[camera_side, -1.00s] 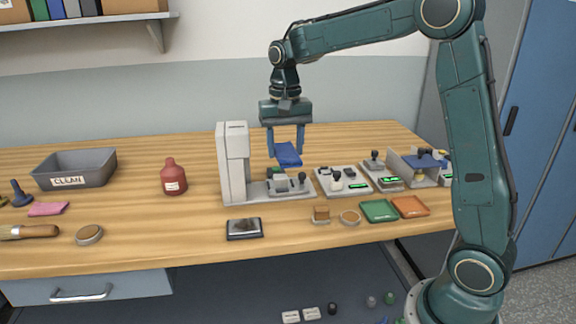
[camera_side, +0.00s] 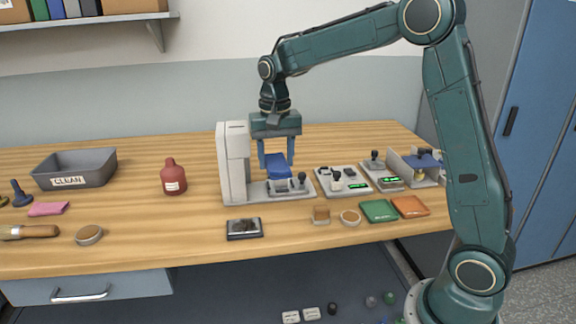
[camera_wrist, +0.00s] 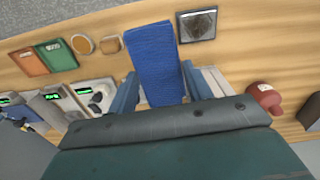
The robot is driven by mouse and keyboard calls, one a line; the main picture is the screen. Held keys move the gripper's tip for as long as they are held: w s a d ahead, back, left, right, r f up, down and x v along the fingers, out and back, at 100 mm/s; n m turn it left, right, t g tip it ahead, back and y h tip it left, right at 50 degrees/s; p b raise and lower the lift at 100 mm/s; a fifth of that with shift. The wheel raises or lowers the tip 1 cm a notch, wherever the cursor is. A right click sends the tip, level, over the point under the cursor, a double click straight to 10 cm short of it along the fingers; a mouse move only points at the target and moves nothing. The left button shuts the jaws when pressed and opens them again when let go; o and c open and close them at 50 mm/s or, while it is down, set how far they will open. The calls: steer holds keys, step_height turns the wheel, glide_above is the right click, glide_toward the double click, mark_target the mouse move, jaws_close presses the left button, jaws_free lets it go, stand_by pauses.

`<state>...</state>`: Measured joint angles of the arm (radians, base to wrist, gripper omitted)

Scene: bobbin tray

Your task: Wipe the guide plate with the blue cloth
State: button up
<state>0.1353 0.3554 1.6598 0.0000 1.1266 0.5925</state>
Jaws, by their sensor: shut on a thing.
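My gripper (camera_side: 276,163) is shut on the blue cloth (camera_side: 279,169), which hangs between its two fingers. The gripper is low over the base of the pale grey machine (camera_side: 234,165), just right of its upright column. The cloth is at or just above the fittings on that base (camera_side: 268,194); I cannot tell whether it touches. In the wrist view the cloth (camera_wrist: 156,62) fills the middle between the fingers and hides what lies under it. No part is clearly marked as the guide plate; a flat plate on the machine base may be it, partly hidden by the cloth.
A dark framed square tray (camera_side: 244,229) lies in front of the machine. A red bottle (camera_side: 173,178) and a grey CLEAN bin (camera_side: 75,168) stand left. Small devices (camera_side: 343,181), a green tray (camera_side: 379,211) and an orange tray (camera_side: 411,206) lie right.

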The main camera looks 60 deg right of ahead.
glide_above(258, 223)
step_height(258, 223, down, 7)
steer(key=shift+s+f, duration=0.1)
steer(key=shift+f, duration=3.1)
step_height(258, 223, down, 2)
steer(key=shift+a+f, duration=0.1)
steer(key=shift+w+a, duration=0.6)
steer(key=shift+w, duration=0.05)
steer(key=shift+c, duration=0.3)
steer(key=shift+w+a, duration=1.95)
steer(key=shift+a, duration=0.05)
steer(key=shift+s+d, duration=2.6)
steer(key=shift+d, duration=0.05)
step_height(258, 223, up, 8)
steer(key=shift+r, duration=0.2)
